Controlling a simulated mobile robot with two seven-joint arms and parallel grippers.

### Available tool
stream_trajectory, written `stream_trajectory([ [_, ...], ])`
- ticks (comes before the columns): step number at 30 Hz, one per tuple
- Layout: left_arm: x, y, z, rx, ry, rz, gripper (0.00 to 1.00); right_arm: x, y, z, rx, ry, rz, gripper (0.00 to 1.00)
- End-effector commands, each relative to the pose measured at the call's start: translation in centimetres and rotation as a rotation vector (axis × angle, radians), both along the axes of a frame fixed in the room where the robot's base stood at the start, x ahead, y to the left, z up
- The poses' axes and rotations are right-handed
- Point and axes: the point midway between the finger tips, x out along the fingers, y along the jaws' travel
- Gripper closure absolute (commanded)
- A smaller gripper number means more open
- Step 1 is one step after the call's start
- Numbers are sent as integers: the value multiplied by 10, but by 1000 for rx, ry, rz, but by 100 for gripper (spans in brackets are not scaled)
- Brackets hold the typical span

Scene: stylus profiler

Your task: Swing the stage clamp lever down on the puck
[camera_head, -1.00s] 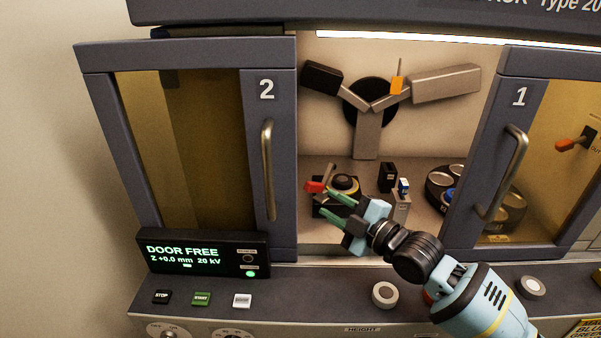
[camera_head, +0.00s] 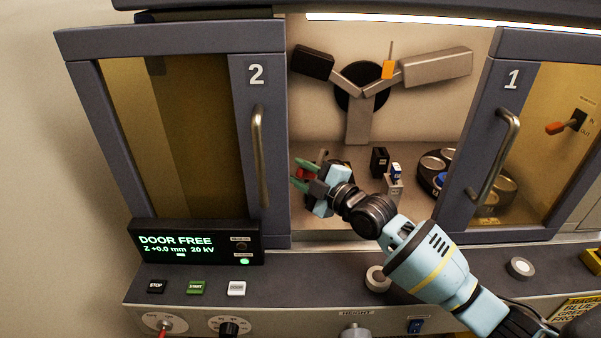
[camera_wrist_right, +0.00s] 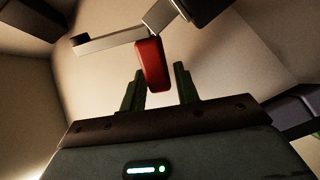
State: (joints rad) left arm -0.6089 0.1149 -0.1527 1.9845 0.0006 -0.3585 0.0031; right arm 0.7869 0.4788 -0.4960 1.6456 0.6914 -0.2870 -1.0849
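The stage clamp lever shows its red grip (camera_head: 303,173) inside the open bay in the head view, beside my right gripper (camera_head: 303,178). In the right wrist view the red grip (camera_wrist_right: 152,65) hangs from a flat metal bar (camera_wrist_right: 105,40). There it stands between and just beyond the two green fingertips of my right gripper (camera_wrist_right: 158,85), which are apart, with a gap visible on the right side. I cannot tell whether the left finger touches it. The stage and puck are mostly hidden behind my gripper in the head view. My left gripper is not in view.
Door 2 (camera_head: 257,150) stands left of the bay opening and door 1 (camera_head: 494,150) right of it. Small dark and grey blocks (camera_head: 379,160) and a round carousel (camera_head: 432,172) lie right of my gripper. A three-armed fixture (camera_head: 360,110) is on the back wall.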

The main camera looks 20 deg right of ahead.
Motion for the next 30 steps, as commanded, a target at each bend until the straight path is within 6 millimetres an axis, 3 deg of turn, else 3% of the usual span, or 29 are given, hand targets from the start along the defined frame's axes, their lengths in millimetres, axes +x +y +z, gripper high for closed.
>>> stream_trajectory([
  [10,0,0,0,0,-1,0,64,4,2,0,0,0,0,69],
  [17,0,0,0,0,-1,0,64,4,2,0,0,0,0,99],
  [30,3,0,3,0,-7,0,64,5,-1,6,83,45,-1,100],
])
